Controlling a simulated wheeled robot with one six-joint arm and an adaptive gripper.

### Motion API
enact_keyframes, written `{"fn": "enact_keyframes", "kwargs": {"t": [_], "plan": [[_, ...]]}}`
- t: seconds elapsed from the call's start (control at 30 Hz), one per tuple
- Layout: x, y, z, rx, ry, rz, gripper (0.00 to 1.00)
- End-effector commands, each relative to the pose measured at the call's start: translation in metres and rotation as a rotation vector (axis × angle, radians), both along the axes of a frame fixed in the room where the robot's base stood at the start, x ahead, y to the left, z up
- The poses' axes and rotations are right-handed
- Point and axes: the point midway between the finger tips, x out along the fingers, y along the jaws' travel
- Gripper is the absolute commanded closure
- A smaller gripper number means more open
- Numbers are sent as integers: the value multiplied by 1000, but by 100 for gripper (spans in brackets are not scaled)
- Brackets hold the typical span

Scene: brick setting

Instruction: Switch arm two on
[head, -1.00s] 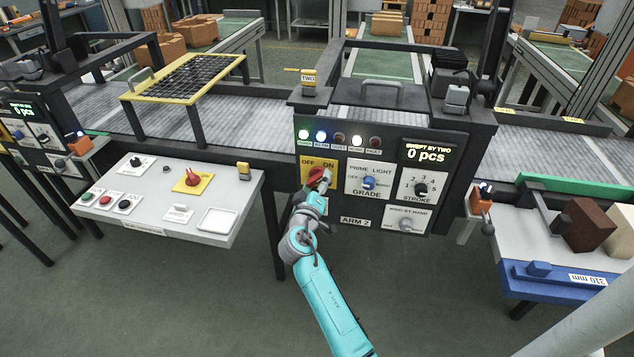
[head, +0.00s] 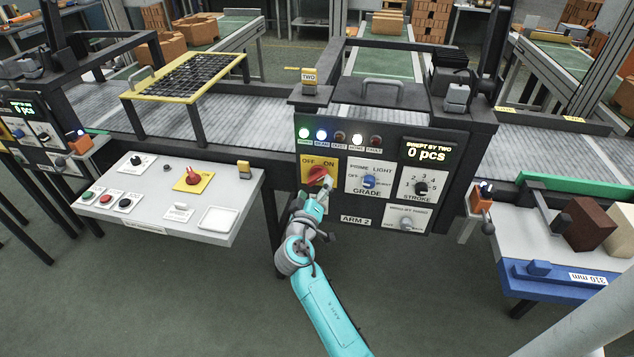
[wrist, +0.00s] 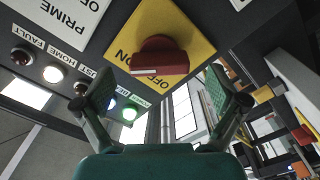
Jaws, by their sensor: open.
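The arm 2 panel (head: 385,212) carries a red rotary knob (head: 318,174) on a yellow OFF/ON plate (head: 306,164). In the wrist view the knob (wrist: 163,58) is close ahead, and its white stripe appears to lie toward the ON side. The OFF label is partly covered by the knob. My gripper (head: 322,186) is just below and in front of the knob in the head view. In the wrist view its two fingers (wrist: 160,92) are spread wide with nothing between them, apart from the knob. The green, blue and white lamps (head: 322,134) are lit.
The PRIME/LIGHT grade knob (head: 369,181) and stroke knob (head: 421,188) sit to the right on the same panel. A grey console (head: 150,215) with another red knob on a yellow plate (head: 194,181) stands left. A blue-edged bench (head: 545,280) with bricks is at right.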

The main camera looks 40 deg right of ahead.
Motion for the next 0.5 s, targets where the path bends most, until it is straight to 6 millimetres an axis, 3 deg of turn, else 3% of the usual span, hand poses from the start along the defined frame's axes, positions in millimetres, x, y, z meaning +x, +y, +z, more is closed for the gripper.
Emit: {"fn": "enact_keyframes", "kwargs": {"t": [0.2, 0.5], "plan": [[-28, 37, -1, 1, 0, 4, 4], [-52, 67, 0, 1, 0, 1, 4]]}}
